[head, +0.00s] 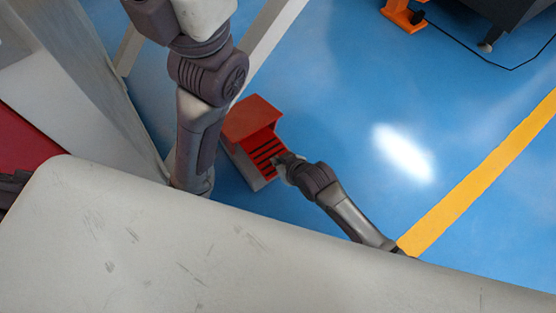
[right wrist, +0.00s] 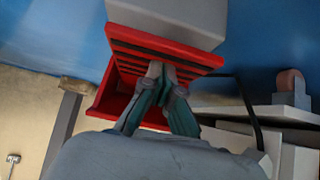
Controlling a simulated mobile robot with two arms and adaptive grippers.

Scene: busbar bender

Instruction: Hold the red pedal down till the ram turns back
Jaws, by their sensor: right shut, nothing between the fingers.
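The red pedal (head: 263,149) has black grip strips and sits in a red hooded housing (head: 252,117) on the blue floor. My right gripper (head: 281,161) is shut and empty, with its fingertips at the pedal's tread. In the right wrist view the closed fingertips (right wrist: 161,72) are over the striped red pedal (right wrist: 135,50), seemingly touching it. How far the pedal is pressed I cannot tell. The ram cannot be made out in either view. My left gripper is not clearly seen.
A broad pale surface (head: 250,255) fills the bottom of the head view. A yellow floor line (head: 480,175) runs at the right. An orange foot (head: 404,15) and a dark cable are at the top right. Blue floor right of the pedal is clear.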

